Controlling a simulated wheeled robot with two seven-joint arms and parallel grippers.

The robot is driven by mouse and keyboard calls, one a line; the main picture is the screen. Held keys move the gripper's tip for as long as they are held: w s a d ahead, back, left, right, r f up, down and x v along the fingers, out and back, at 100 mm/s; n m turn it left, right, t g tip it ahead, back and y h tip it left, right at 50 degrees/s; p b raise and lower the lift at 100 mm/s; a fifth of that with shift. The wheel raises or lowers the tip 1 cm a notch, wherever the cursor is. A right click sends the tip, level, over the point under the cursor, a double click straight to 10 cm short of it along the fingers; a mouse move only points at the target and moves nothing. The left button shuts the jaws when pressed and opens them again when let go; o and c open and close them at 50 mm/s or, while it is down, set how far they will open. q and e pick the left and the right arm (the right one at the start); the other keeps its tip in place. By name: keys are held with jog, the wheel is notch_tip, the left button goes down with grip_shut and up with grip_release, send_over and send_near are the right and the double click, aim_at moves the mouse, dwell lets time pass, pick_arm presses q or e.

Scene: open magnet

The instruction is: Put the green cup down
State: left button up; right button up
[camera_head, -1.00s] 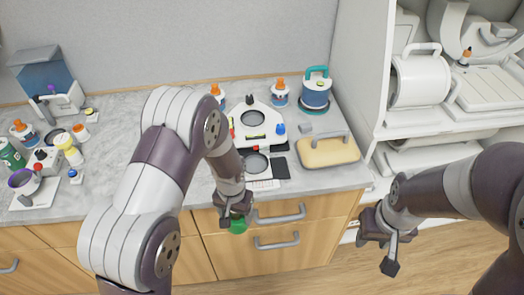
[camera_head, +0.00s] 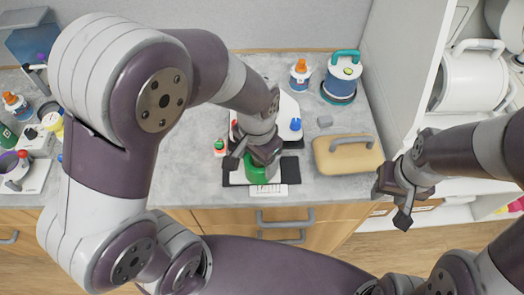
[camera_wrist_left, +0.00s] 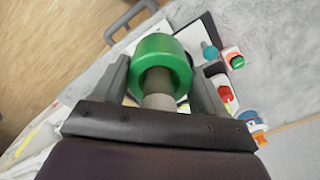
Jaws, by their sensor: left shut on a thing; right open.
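The green cup (camera_head: 257,174) is in the jaws of my left gripper (camera_head: 261,158), over the dark mat (camera_head: 235,172) near the counter's front edge. In the left wrist view the green cup (camera_wrist_left: 160,48) sits between the two fingers, its round rim toward the camera. I cannot tell whether its base touches the mat. My gripper and arm hide part of the cup and the white device (camera_head: 289,105) behind it. My right gripper (camera_head: 394,207) is open and empty, to the right of the counter's front edge.
A tan block with a grey handle (camera_head: 347,154) lies right of the cup. A white printed card (camera_head: 268,190) lies at the mat's front. A blue canister (camera_head: 341,88) and an orange-capped bottle (camera_head: 300,74) stand behind. Bare counter shows left of the mat.

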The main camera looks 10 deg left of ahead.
pick_arm(q)
jog(key=w+f, duration=0.2)
jog(key=w+f+p, duration=0.1)
jog(key=w+f, duration=0.1)
jog(key=f, duration=0.1)
jog(key=w+f+p, duration=0.1)
jog(key=w+f, duration=0.1)
jog(key=shift+a+f, duration=0.2)
jog(key=shift+a, duration=0.2)
jog(key=shift+w+f, duration=0.15)
jog(key=shift+f+b, duration=0.3)
jog(key=o, duration=1.2)
